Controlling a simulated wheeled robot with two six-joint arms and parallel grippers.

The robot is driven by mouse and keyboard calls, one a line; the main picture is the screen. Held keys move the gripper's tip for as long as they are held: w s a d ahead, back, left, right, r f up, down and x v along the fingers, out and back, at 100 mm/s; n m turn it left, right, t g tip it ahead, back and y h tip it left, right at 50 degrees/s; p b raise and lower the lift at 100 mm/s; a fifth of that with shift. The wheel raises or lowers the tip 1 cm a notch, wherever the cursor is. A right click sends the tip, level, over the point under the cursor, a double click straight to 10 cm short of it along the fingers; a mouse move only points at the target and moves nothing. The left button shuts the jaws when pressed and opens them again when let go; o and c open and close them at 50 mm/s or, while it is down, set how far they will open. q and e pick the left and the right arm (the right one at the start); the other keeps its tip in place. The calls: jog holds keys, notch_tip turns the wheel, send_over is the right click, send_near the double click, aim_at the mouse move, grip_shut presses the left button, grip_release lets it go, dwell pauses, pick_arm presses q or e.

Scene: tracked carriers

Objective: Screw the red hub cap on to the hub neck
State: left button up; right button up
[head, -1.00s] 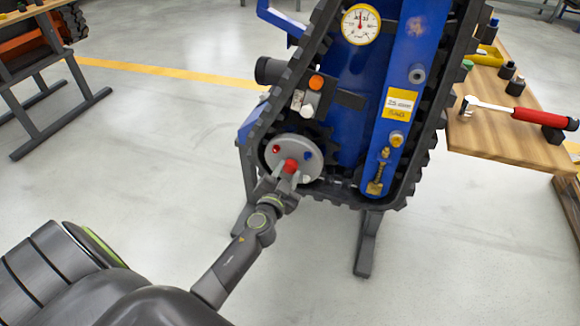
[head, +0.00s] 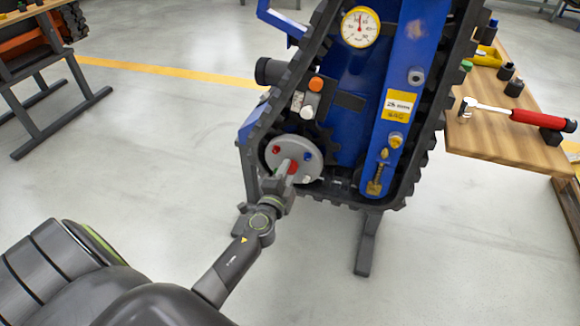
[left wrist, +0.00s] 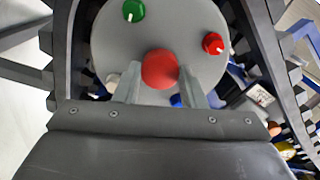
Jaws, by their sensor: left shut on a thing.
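The red hub cap (left wrist: 160,69) sits at the middle of the round grey hub plate (left wrist: 110,45), in front of where the neck would be. The hub neck itself is hidden behind the cap. In the head view the cap (head: 292,167) shows partly behind my left gripper (head: 285,172). My left gripper (left wrist: 160,84) is shut on the cap, one finger on each side of it. I cannot tell how far the cap is seated. My right gripper is not in view.
The plate carries a green knob (left wrist: 133,10), a red knob (left wrist: 213,43) and a blue knob (head: 308,156). The black track (head: 250,140) curves around the hub. A wooden bench (head: 500,140) with a red-handled hammer (head: 520,115) stands at the right.

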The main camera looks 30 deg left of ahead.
pick_arm(q)
jog(key=m, duration=0.4)
jog(key=shift+m, duration=0.4)
jog(key=shift+m+p, duration=0.5)
jog(key=shift+m, duration=0.5)
jog(key=m, duration=0.4)
jog(key=shift+m+p, duration=0.3)
jog(key=shift+p, duration=0.05)
jog(key=m, duration=0.3)
jog(key=shift+f, duration=0.1)
jog(key=o, duration=0.8)
